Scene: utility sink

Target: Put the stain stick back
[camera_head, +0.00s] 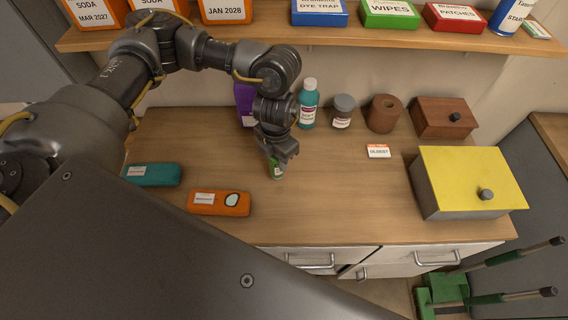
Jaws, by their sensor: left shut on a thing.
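My left gripper (277,157) is over the middle of the wooden counter (325,200). My right gripper is not in view.
Behind the gripper stand a purple box (243,100), a teal bottle (308,104), a grey-lidded jar (343,112) and a brown pot (383,113). Teal (153,175) and orange (219,203) cases lie left. A yellow-lidded box (470,180) stands right. A shelf (270,42) runs above.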

